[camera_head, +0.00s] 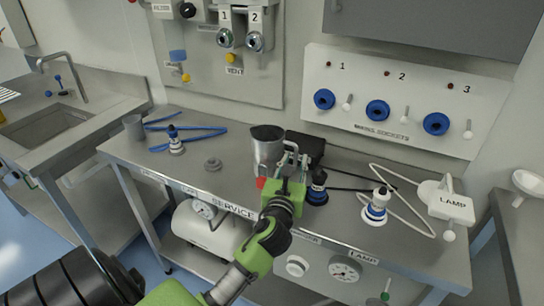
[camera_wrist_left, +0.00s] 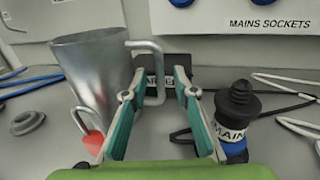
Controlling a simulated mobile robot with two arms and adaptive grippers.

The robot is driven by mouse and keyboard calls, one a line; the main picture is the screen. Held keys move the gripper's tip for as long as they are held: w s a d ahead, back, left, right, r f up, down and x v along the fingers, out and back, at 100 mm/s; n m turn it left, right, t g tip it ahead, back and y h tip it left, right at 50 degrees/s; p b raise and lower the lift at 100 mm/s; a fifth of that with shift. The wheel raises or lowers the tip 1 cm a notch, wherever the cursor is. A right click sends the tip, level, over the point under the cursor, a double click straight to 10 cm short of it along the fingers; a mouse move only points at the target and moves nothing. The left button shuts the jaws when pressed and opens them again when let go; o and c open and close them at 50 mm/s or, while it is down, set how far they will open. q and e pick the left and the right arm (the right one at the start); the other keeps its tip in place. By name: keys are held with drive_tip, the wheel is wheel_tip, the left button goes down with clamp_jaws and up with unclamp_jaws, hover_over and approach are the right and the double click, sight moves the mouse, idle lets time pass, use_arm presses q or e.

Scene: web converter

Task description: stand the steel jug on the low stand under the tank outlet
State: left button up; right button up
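The steel jug (camera_head: 267,148) stands upright on the bench, wider at its dark open top. It fills the left of the left wrist view (camera_wrist_left: 92,65), with a red patch low on its side. My left gripper (camera_head: 289,165) is at its right side. In the wrist view the two fingers (camera_wrist_left: 158,95) are apart, and the jug's bent handle (camera_wrist_left: 160,72) shows between the fingertips with gaps on both sides. A cream tank (camera_head: 196,232) with a gauge sits below the bench. I cannot make out its outlet or a low stand. My right gripper is out of view.
A black-topped MAINS plug (camera_head: 317,188) stands close right of my gripper, and a black box (camera_head: 306,147) lies behind it.

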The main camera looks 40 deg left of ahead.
use_arm(q)
drive_tip(key=shift+x, duration=0.9)
drive_tip(key=shift+w, duration=0.1)
clamp_jaws()
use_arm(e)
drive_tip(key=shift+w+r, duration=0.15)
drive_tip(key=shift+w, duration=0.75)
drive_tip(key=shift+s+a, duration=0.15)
